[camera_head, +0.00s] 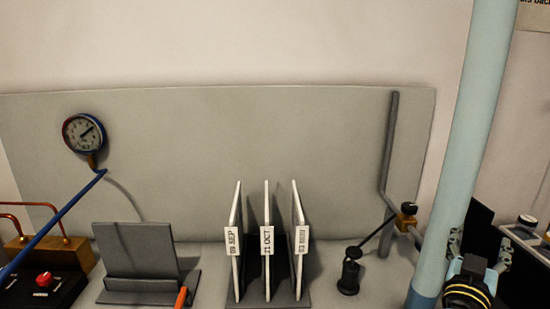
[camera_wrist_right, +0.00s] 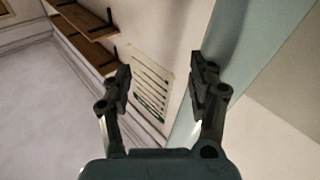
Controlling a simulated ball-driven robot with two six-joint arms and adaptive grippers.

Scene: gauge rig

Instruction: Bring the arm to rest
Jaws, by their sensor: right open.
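My right gripper (camera_head: 478,245) is at the lower right of the head view, in front of a black panel and beside a pale blue upright column (camera_head: 474,130). In the right wrist view its two fingers (camera_wrist_right: 160,85) stand apart with nothing between them. Beyond them I see a wall sheet (camera_wrist_right: 151,88) with printed lines. My left gripper is in neither view.
A dial gauge (camera_head: 83,133) on a blue pipe is at the left. A red button box (camera_head: 42,288), a grey stand (camera_head: 138,256), upright labelled cards (camera_head: 267,240) and a black lever post (camera_head: 349,272) line the bench. Wooden shelves (camera_wrist_right: 85,20) show in the wrist view.

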